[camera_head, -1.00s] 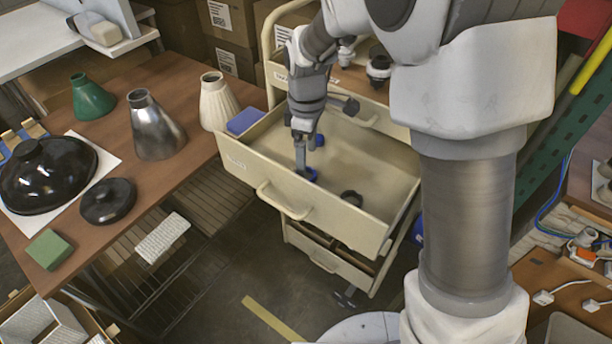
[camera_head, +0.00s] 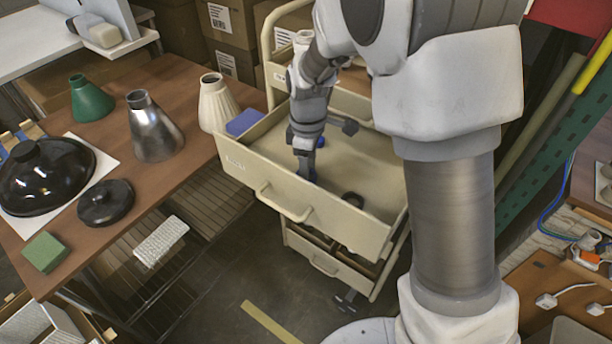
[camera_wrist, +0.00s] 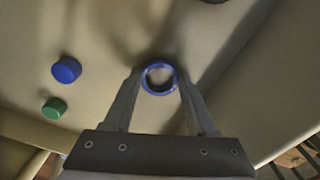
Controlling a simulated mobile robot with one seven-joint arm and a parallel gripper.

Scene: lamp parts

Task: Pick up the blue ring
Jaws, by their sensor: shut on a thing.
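The blue ring (camera_wrist: 158,92) is between my fingertips in the wrist view, with a finger against each side. My gripper (camera_wrist: 158,76) is shut on it. In the head view my gripper (camera_head: 306,174) points down into the open cream drawer (camera_head: 285,197), near its front wall. I cannot tell whether the ring touches the drawer floor.
A blue cap (camera_wrist: 66,70) and a green cap (camera_wrist: 54,107) lie in the drawer, left in the wrist view. A black ring (camera_head: 352,199) lies right of my gripper. The table (camera_head: 190,88) at left holds lamp shades. The drawer's right part is mostly clear.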

